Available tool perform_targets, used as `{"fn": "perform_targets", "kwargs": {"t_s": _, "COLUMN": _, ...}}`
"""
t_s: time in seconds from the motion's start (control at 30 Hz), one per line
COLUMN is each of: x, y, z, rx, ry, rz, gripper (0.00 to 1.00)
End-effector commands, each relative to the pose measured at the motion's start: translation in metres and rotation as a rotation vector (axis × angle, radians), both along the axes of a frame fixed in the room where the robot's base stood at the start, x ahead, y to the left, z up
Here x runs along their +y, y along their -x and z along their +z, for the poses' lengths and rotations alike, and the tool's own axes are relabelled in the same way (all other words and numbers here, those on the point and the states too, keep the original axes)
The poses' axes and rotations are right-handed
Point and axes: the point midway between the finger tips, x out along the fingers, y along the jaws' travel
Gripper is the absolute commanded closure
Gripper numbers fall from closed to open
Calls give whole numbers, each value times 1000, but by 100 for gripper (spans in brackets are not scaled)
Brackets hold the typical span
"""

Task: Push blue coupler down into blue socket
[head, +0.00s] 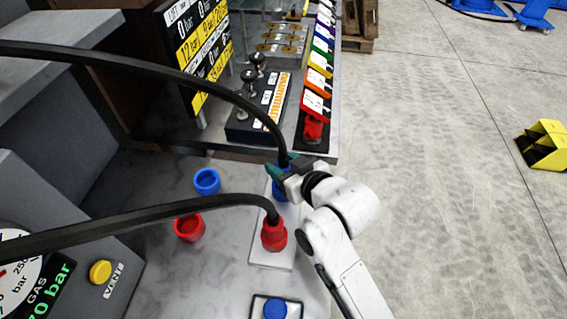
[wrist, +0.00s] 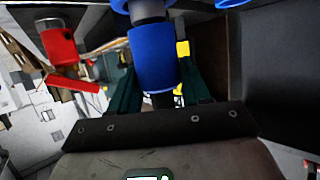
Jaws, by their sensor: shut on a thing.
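The blue coupler (head: 281,190) is on the end of a black hose, over the white plate (head: 262,205). My gripper (head: 280,172) has dark green fingers and is shut on the coupler. In the wrist view the blue coupler (wrist: 152,58) sits between the fingers (wrist: 155,88). A grey neck (wrist: 147,10) shows between it and a blue part at the top edge, possibly the blue socket. How far the neck is in cannot be told. In the head view the socket is hidden under the coupler and gripper.
A red coupler (head: 274,236) with its own hose stands on the plate in front. An open blue ring (head: 207,181) and red cup (head: 189,228) lie to the left. A blue disc (head: 275,309) is at the front. Both hoses cross the left side.

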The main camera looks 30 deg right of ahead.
Motion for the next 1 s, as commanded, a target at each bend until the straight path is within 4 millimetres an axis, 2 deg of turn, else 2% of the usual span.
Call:
{"fn": "perform_targets", "kwargs": {"t_s": 0.7, "x": 0, "y": 0, "z": -16, "rx": -2, "ry": 0, "rz": 0, "gripper": 95}}
{"fn": "perform_targets", "kwargs": {"t_s": 0.73, "x": 0, "y": 0, "z": -16, "rx": -3, "ry": 0, "rz": 0, "gripper": 51}}
{"fn": "perform_targets", "kwargs": {"t_s": 1.0, "x": 0, "y": 0, "z": -16, "rx": -1, "ry": 0, "rz": 0, "gripper": 25}}
